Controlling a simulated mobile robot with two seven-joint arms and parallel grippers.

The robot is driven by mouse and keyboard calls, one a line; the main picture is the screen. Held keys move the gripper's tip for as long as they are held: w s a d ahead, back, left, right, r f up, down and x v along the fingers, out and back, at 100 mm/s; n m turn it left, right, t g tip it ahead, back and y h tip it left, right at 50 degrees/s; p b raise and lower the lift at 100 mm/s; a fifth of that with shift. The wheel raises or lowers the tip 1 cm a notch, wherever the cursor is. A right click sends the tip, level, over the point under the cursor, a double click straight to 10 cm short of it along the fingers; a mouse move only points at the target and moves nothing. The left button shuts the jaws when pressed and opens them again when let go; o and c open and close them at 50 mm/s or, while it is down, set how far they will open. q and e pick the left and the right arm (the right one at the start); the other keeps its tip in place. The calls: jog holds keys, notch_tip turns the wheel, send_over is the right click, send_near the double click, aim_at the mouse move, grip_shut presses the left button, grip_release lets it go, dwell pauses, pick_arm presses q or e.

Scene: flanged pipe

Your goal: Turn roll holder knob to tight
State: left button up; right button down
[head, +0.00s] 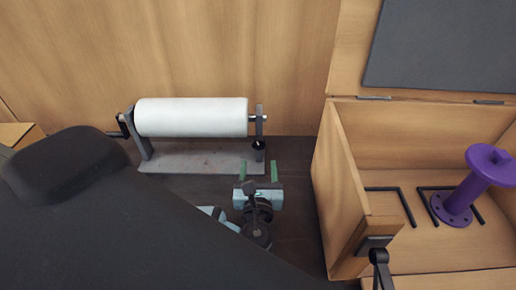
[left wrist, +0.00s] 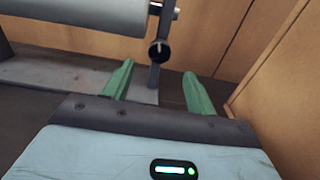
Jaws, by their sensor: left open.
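The roll holder (head: 190,160) stands by the back wall with a white roll (head: 190,117) lying across it. Its black round knob (head: 259,146) is on the right upright; in the left wrist view the knob (left wrist: 159,50) shows a light pointer line near vertical. My left gripper (head: 260,172) has green fingers, spread open and empty, just in front of and below the knob. In the left wrist view the knob lies ahead, beyond the fingertips (left wrist: 158,72) and between them, apart from both. My right gripper does not show.
An open wooden box (head: 345,190) stands close on the right, its wall near my left gripper. Inside are a purple flanged spool (head: 466,193) and black bent bars (head: 397,190). A black latch (head: 378,256) is on its front. The wooden wall (head: 180,45) closes off the back.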

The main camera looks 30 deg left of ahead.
aim_at(259, 146)
pick_arm(q)
jog(key=x, duration=0.7)
jog(key=shift+w+a, duration=0.1)
jog(key=shift+a, duration=0.05)
jog(key=c, duration=1)
